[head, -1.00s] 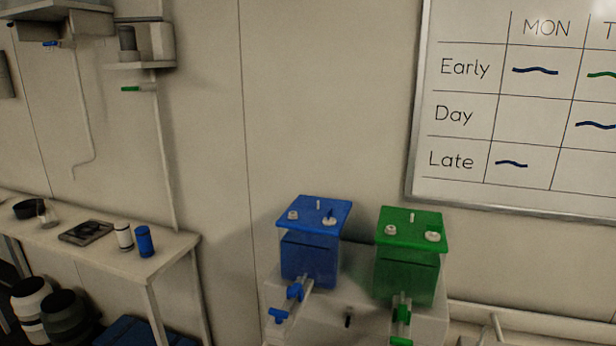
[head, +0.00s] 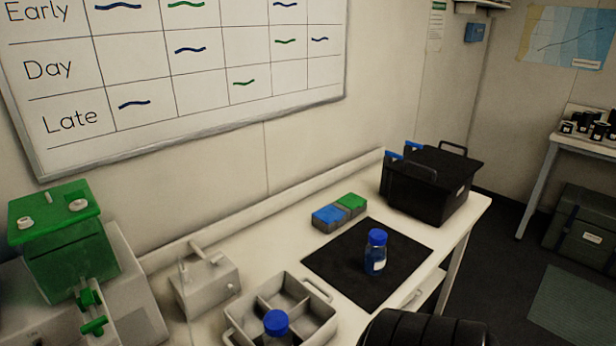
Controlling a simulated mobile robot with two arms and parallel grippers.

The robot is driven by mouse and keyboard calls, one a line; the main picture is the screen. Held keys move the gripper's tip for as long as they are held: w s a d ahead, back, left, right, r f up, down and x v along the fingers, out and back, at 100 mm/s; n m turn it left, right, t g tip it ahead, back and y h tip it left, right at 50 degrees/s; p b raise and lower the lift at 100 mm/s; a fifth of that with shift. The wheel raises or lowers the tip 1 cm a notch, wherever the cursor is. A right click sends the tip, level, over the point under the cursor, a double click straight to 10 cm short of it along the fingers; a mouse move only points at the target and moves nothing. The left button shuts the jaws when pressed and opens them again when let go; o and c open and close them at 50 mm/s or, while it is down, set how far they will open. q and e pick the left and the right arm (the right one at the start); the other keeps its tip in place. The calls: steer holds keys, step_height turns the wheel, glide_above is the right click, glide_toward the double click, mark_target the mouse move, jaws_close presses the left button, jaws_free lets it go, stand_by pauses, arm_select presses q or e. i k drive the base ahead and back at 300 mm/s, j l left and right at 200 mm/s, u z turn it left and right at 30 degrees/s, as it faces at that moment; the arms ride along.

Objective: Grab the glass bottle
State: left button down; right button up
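A glass bottle (head: 375,254) with a blue cap, blue contents and a white label stands upright on a black mat (head: 325,262) on the white bench. A second blue-capped bottle (head: 276,325) stands in a grey divided tray (head: 240,322) at the bottom of the view, its lower part cut off by the frame edge. A dark rounded, ribbed shape at the bottom right looks like part of my own arm. Neither of my grippers can be seen.
A black box (head: 432,188) with handles stands at the bench's far right end. A blue and green block (head: 339,210) lies behind the mat. A grey fixture (head: 205,281) and a green-lidded tank (head: 62,240) stand to the left. Dark floor lies right of the bench.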

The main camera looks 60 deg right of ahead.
mark_target(375, 260)
steer(key=z, duration=2.4)
steer(key=i+l, duration=0.2)
steer(key=l, duration=0.15)
steer(key=i+l, duration=0.2)
steer(key=l, duration=0.2)
steer(key=i+l+u, duration=0.1)
steer(key=l, duration=0.25)
steer(key=i, duration=0.1)
